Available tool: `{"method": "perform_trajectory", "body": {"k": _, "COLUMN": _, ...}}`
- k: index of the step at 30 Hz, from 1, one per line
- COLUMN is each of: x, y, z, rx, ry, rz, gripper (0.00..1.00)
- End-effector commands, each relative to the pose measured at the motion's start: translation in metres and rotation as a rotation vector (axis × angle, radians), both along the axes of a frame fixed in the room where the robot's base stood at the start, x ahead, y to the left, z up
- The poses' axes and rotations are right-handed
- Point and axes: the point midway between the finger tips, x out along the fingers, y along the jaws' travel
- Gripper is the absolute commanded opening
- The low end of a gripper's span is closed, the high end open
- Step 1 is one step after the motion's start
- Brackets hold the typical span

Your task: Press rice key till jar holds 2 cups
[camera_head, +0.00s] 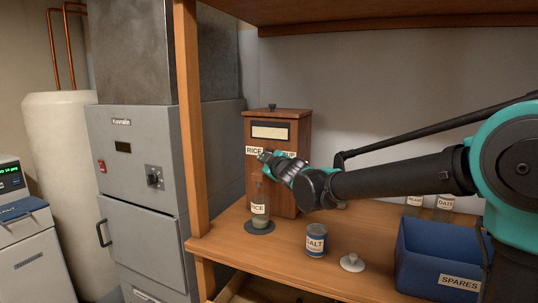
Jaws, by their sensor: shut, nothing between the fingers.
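The wooden rice dispenser (284,118) stands on the bench against the back wall, with a pale window and a label strip reading "RICE" on the left; the strip's middle is covered. My gripper (262,156) is shut and empty at the dispenser's front, over the label strip. I cannot tell whether it touches the dispenser. Any key there is hidden behind the gripper. A clear jar (259,209) labelled rice stands upright on a dark round pad (259,228) below the gripper. Some pale stuff shows low in the jar; its level is too small to read.
A blue salt tin (316,241) and a white knobbed lid (352,262) sit on the bench front. A blue spares bin (425,262) is at right, with labelled jars (444,205) behind. A wooden post (188,120) rises left of the dispenser.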

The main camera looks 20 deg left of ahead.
Motion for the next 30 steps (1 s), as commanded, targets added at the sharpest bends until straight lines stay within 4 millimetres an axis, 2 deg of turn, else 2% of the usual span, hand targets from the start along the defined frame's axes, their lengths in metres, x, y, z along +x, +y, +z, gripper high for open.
{"method": "perform_trajectory", "body": {"k": 7, "x": -0.018, "y": 0.002, "z": 0.000, "rx": 0.000, "ry": 0.000, "rz": 0.001, "gripper": 0.00}}
{"method": "perform_trajectory", "body": {"k": 30, "x": -0.019, "y": 0.001, "z": 0.000, "rx": 0.000, "ry": -0.001, "rz": -0.001, "gripper": 0.00}}
